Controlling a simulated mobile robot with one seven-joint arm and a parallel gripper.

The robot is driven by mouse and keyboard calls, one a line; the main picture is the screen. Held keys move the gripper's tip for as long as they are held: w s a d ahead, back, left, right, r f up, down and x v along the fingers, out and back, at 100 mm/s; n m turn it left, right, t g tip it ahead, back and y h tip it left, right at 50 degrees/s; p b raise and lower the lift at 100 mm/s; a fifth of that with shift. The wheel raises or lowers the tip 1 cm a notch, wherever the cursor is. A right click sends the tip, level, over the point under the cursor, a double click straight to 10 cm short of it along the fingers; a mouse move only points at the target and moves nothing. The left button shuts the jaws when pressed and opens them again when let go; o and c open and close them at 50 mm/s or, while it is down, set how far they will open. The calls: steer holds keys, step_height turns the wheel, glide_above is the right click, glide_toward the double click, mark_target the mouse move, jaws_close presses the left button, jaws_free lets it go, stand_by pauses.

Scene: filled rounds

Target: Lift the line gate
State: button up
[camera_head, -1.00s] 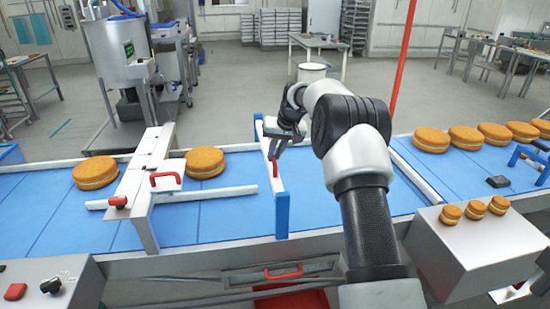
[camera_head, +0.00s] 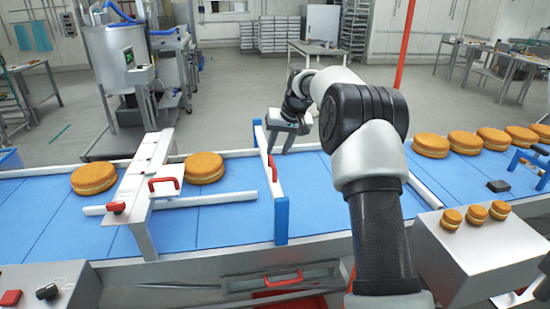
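The gate across the blue conveyor is a white plate (camera_head: 268,172) between two blue posts, with a red handle (camera_head: 273,171) on its top edge. It stands low across the belt. My gripper (camera_head: 280,149) points down over the far part of the belt, just right of the gate's far end. Its two fingers are apart with nothing seen between them. It is close to the red handle, but I cannot tell whether it touches the gate.
A filled round (camera_head: 204,168) lies left of the gate, near a white bridge (camera_head: 147,178) with its own red handle (camera_head: 164,185). Another round (camera_head: 93,178) is beyond it. Several rounds (camera_head: 431,145) stand at the right.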

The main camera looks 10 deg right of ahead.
steer(key=v, duration=1.2)
steer(key=shift+b, duration=0.3)
steer(key=shift+r, duration=0.1)
steer(key=s+a+r+h, duration=0.1)
steer(key=s+a+r, duration=0.15)
steer(key=s, duration=0.75)
steer(key=s+a+r+h, duration=0.15)
steer(key=s+r, duration=0.25)
steer(key=s, duration=0.7)
steer(key=s+f, duration=0.4)
steer(key=s, duration=0.7)
steer(key=s+f+t, duration=0.1)
steer(key=s+f, duration=0.3)
steer(key=s, duration=0.7)
steer(key=shift+f, duration=0.3)
steer(key=shift+a, duration=0.15)
